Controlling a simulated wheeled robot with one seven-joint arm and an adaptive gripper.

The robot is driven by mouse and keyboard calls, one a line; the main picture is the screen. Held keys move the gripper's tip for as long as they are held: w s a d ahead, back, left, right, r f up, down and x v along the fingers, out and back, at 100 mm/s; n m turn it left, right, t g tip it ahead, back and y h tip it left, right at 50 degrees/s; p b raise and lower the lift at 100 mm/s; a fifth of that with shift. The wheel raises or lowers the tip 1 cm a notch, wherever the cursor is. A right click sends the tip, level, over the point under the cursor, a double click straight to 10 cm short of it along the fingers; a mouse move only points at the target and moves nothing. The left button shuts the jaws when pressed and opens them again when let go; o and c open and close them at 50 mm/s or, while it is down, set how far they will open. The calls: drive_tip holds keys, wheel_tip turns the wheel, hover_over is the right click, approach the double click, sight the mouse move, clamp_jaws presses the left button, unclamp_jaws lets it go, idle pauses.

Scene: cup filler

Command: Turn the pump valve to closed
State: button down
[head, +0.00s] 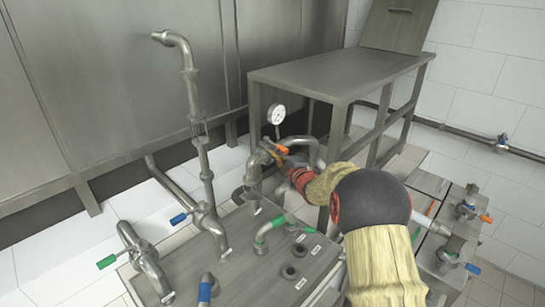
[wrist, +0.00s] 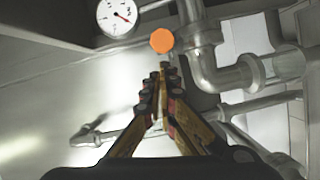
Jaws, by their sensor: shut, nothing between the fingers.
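An orange valve handle (head: 283,149) sits on the pipework just below a round pressure gauge (head: 278,115). In the wrist view the orange handle (wrist: 162,40) shows end-on as a round disc, just beyond my fingertips. My gripper (wrist: 163,68) is shut with its fingertips together and nothing between them. In the head view my gripper (head: 271,152) is close to the orange handle, partly hidden among the pipes. I cannot tell whether it touches the handle. No readable label shows which valve is the pump valve.
A tall pipe (head: 195,110) rises at left. A steel table (head: 340,72) stands behind. Pipes (wrist: 215,70) crowd the right of my fingers in the wrist view.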

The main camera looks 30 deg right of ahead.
drive_tip(key=shift+d+f, duration=0.1)
drive_tip(key=shift+d, duration=0.15)
drive_tip(key=d+b, duration=0.1)
drive_tip(key=b, duration=0.1)
drive_tip(key=shift+d+b, duration=0.35)
drive_tip(key=shift+d, duration=0.05)
idle(0.4)
